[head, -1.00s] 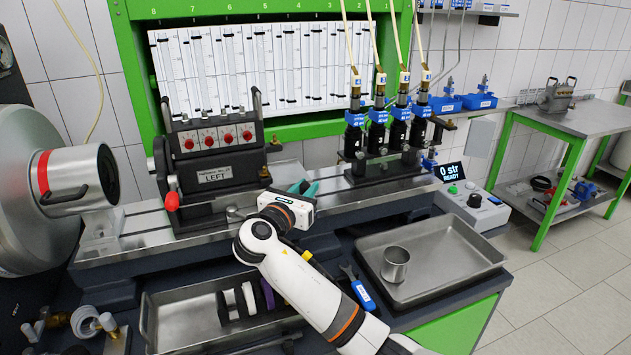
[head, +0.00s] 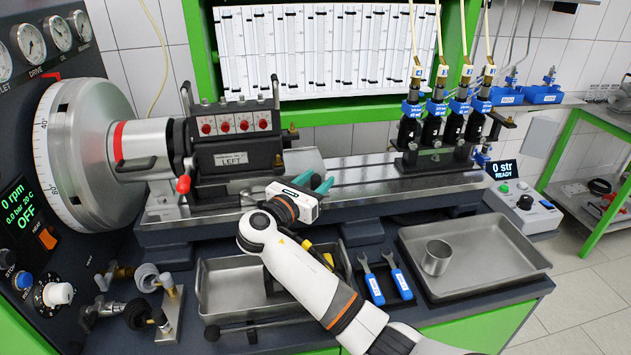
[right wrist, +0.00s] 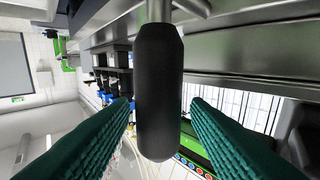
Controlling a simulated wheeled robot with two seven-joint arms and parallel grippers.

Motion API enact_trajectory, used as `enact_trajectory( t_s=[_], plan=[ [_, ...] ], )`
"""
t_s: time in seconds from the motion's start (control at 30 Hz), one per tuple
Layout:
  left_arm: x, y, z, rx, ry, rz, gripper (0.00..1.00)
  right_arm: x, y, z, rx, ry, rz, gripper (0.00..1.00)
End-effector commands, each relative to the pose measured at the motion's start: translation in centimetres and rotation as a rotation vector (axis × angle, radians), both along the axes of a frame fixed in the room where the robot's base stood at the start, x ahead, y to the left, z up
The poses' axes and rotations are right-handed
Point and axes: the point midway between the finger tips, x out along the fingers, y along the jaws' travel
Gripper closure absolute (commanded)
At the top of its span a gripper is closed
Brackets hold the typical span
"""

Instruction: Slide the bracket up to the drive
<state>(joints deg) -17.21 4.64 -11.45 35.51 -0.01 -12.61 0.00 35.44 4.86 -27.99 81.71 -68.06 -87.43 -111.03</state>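The bracket (head: 236,162), a dark block marked LEFT with red knobs on top, sits upright on the metal bed at the left. The drive (head: 75,150), a large grey drum with a scale and a thick nose, is to its left. The nose end is right beside the bracket's left side; I cannot tell whether they touch. My right gripper (head: 312,184) is in front of the bracket's lower right. In the right wrist view its teal fingers (right wrist: 160,118) stand either side of a black handle (right wrist: 158,90), with gaps on both sides. My left gripper is out of view.
The bed (head: 365,186) is clear right of the bracket up to the stand of black injectors (head: 430,145). In front lie a tray (head: 222,285), two blue-handled wrenches (head: 388,278) and a wide tray (head: 490,250) with a metal cup (head: 436,257).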

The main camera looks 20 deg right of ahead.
Motion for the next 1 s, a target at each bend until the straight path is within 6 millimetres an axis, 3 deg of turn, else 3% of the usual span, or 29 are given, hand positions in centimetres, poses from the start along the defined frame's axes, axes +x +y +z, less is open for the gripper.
enact_trajectory(
  t_s=[0.27,0.7,1.0],
  plan=[
    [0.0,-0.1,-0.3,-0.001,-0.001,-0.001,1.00,-0.7,1.1,-0.1,0.001,0.000,0.001,0.57],
    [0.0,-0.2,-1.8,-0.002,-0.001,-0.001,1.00,-5.2,8.6,-0.2,0.004,0.000,0.002,0.57],
    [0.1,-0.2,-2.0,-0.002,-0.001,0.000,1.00,-6.3,10.3,0.0,0.001,0.001,0.000,0.57]
  ],
)
